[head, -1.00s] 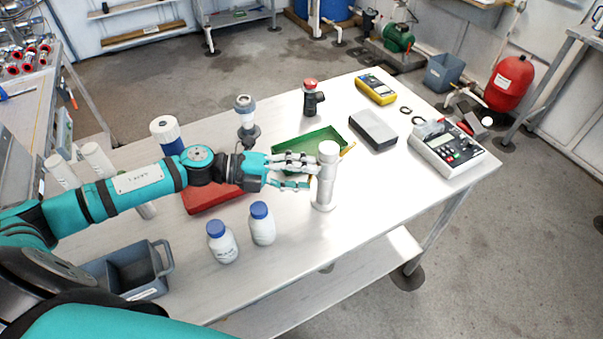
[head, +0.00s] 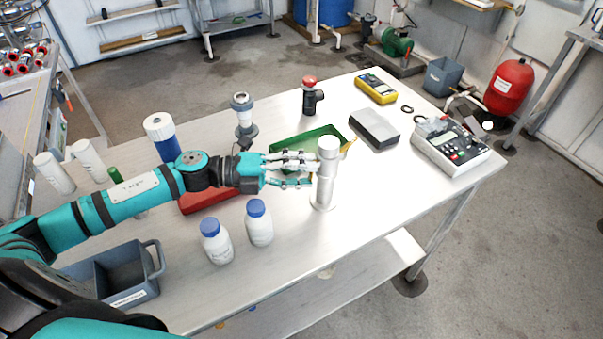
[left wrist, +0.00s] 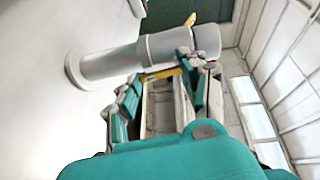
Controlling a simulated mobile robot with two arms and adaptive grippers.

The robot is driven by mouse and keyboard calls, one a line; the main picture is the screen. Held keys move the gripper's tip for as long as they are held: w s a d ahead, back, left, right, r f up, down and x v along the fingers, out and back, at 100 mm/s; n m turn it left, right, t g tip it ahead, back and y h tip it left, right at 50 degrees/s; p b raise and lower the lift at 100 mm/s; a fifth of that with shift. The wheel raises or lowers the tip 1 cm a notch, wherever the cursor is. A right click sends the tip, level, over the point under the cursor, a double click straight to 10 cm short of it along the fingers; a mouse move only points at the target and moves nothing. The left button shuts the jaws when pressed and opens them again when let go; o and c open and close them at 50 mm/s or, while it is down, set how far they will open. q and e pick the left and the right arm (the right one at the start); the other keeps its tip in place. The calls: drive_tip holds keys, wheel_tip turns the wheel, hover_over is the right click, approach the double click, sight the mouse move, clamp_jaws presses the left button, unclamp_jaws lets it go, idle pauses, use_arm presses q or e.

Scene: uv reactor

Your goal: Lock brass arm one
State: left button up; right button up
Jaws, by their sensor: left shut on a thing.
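A silver-white upright post (head: 326,180) with a round cap stands on the bench on a round foot. In the left wrist view the post (left wrist: 112,62) lies across the picture. A thin yellow brass arm (head: 348,147) sticks out behind the post near its top. In the left wrist view the brass arm (left wrist: 162,73) lies between my fingertips, and a brass stub shows on the far side of the cap. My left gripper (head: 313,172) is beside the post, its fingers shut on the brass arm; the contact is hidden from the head. My right gripper is not in view.
Two blue-capped bottles (head: 259,223) stand in front of my left arm. A green tray (head: 302,143) lies behind the gripper, with a red-topped fitting (head: 310,96) beyond. A grey case (head: 373,130) and a meter box (head: 452,147) lie right. The bench front right is clear.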

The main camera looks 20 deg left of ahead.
use_arm(q)
drive_tip(key=o, duration=1.2)
drive_tip(key=shift+v, duration=3.75)
